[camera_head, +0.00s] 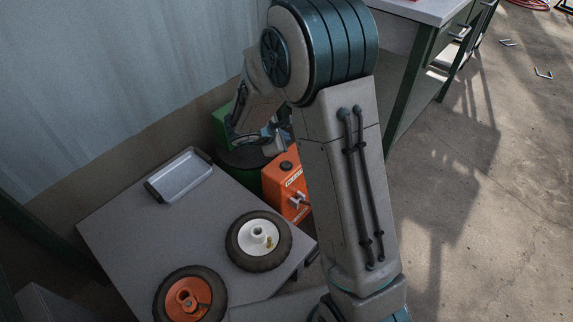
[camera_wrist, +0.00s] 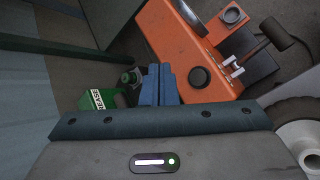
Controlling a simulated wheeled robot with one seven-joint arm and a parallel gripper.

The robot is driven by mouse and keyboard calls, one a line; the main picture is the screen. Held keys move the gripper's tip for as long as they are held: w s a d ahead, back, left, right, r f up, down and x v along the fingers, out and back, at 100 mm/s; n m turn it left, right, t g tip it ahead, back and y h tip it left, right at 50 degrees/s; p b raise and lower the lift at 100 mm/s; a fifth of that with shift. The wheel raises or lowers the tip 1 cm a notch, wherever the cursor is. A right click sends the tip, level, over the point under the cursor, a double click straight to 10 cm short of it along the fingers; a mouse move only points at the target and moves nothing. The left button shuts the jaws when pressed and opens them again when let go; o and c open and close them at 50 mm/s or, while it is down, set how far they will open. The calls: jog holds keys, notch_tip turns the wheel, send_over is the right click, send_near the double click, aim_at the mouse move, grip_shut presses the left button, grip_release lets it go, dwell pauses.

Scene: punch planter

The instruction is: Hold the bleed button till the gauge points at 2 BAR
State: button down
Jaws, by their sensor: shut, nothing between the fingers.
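An orange unit (camera_head: 280,183) stands beyond the grey table. A round black button or cap (camera_head: 286,166) sits on its top. The wrist view shows the orange body (camera_wrist: 165,40) and the black button (camera_wrist: 199,77) nearer. A round dial (camera_wrist: 190,15), probably the gauge, is cut by the top edge; its reading cannot be made out. My gripper (camera_head: 272,147) is above the unit, partly hidden by my arm. In the wrist view its blue fingers (camera_wrist: 159,83) are shut and empty, left of the button. They do not cover it; I cannot tell their height above the unit.
The table (camera_head: 125,225) holds a metal tray (camera_head: 181,178), a white-hubbed wheel (camera_head: 258,241) and an orange-hubbed wheel (camera_head: 190,298). A green container (camera_wrist: 105,103) is left of my fingers in the wrist view. A workbench (camera_head: 425,12) stands at upper right. Open floor lies right.

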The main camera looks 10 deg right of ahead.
jog(key=b, duration=0.5)
send_over(284, 166)
notch_tip(284, 166, down, 7)
jog(key=shift+r, duration=0.1)
jog(key=shift+f+b, duration=0.8)
jog(key=shift+f, duration=0.05)
dwell(1.0)
jog(key=shift+f+b, duration=0.4)
jog(key=shift+b, duration=0.2)
jog(key=shift+f+b, duration=0.4)
jog(key=shift+b, duration=0.1)
dwell(0.4)
jog(key=shift+r, duration=0.15)
dwell(0.5)
jog(key=shift+r+p, duration=0.6)
jog(key=shift+r, duration=0.1)
jog(key=shift+r, duration=0.1)
jog(key=shift+r+p, duration=1.85)
jog(key=shift+r, duration=0.55)
